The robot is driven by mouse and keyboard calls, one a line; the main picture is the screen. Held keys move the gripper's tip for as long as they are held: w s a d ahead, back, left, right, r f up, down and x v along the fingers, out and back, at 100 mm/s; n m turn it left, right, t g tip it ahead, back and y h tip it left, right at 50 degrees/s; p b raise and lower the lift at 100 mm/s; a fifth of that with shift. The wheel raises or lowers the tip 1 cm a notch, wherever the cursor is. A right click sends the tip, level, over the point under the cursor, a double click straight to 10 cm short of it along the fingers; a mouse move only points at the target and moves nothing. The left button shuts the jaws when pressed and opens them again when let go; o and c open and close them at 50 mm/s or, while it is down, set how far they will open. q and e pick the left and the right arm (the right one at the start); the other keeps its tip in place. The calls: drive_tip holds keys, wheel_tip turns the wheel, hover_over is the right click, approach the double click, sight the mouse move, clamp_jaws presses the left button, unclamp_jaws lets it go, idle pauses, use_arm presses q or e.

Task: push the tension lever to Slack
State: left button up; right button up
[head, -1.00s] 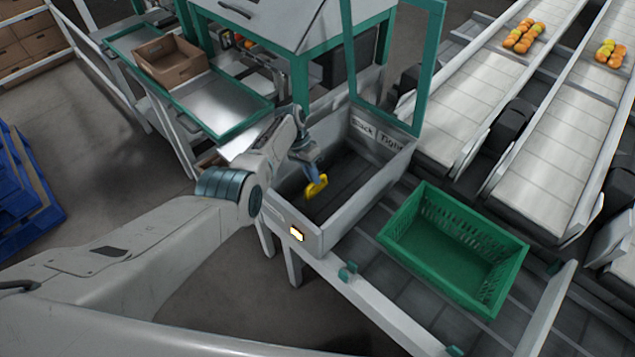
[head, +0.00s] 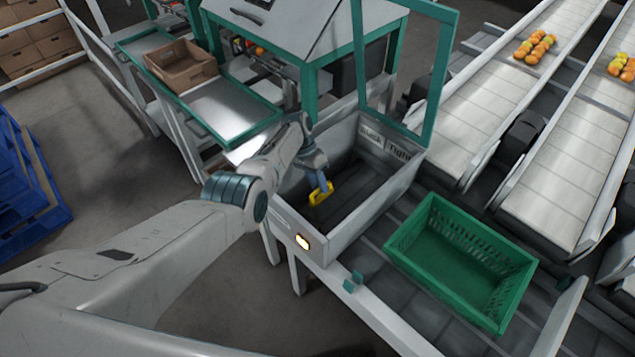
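A yellow lever-like piece (head: 320,195) shows inside the grey open-topped housing (head: 345,240); I take it to be the tension lever. The labels Slack (head: 371,135) and Tight (head: 400,152) are on the housing's far inner wall, Slack on the left. My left gripper (head: 319,178) reaches down into the housing, right above the yellow piece, with a blue part between them. I cannot tell whether they touch or whether the fingers are open. The lever's base is hidden. My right gripper is out of view.
A green crate (head: 400,255) sits on rollers to the right. A green frame (head: 440,75) stands over the housing's far end. A cardboard box (head: 205,72) rests on the table behind.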

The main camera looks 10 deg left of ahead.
use_arm(q)
drive_tip(key=v, duration=1)
drive_tip(key=shift+a+r, duration=0.15)
drive_tip(key=shift+r, duration=0.15)
drive_tip(key=shift+w, duration=0.1)
drive_tip(key=c, duration=0.5)
drive_tip(key=shift+d+m, duration=0.5)
drive_tip(key=shift+m, duration=0.2)
clamp_jaws()
drive_tip(key=s+d+r+m+t+y+b, duration=0.25)
drive_tip(key=s+d+m, duration=0.4)
drive_tip(key=m, duration=0.95)
wheel_tip(320, 180, down, 11)
drive_tip(key=w+a+p, duration=0.1)
drive_tip(key=w+p, duration=0.1)
drive_tip(key=shift+a+m+y, duration=0.2)
drive_tip(key=shift+m+y, duration=0.1)
drive_tip(key=shift+y, duration=0.05)
